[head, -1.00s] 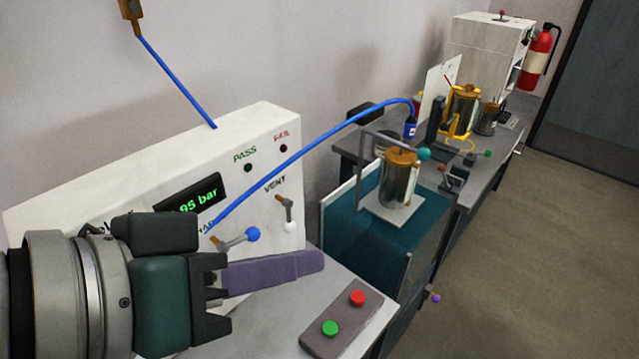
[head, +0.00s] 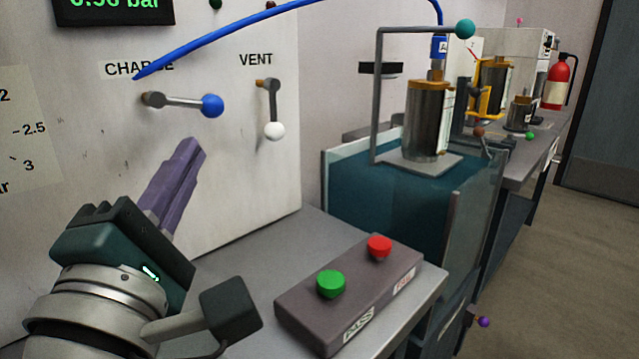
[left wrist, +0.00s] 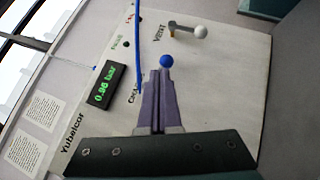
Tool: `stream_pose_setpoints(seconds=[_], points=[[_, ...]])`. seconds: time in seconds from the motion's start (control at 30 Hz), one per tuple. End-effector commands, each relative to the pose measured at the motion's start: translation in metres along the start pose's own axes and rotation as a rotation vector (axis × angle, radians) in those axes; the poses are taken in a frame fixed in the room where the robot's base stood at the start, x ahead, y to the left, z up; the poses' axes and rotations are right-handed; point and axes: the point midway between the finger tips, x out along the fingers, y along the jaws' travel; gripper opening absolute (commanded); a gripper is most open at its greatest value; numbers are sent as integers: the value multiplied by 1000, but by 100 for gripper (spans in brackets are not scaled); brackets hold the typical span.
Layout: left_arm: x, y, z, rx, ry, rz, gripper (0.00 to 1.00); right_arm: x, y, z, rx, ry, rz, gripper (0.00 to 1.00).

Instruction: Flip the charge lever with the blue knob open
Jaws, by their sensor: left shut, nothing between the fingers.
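The charge lever with the blue knob (head: 211,105) is on the white panel under the CHARGE label in the head view. Its grey arm (head: 178,101) lies about level, pointing right from its pivot. My left gripper (head: 195,148) has its purple fingers shut and empty, just below and left of the blue knob, apart from it in the head view. In the left wrist view the blue knob (left wrist: 166,61) shows just beyond the fingertips (left wrist: 160,75), and the fingers hide most of the lever. My right gripper is not in view.
The vent lever with a white knob (head: 274,131) hangs down to the right. A blue hose (head: 290,8) arches above the charge lever. A button box (head: 350,290) with green and red buttons sits on the bench.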

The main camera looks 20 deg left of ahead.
Motion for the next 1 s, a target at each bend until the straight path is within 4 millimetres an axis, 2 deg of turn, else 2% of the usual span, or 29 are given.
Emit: stream_pose_setpoints(seconds=[0.03, 0.23, 0.7, 0.83, 1.0], points=[[-5, -14, -10, -18, 28, 8, 0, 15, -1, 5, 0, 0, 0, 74], [2, -15, -19, -44, 70, 24, 0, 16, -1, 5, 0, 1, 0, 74], [79, -12, -24, -41, 68, 23, 0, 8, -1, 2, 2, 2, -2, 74], [90, -12, -24, -40, 67, 21, 0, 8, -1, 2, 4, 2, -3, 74], [95, -12, -25, -41, 67, 21, 0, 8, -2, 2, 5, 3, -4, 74]])
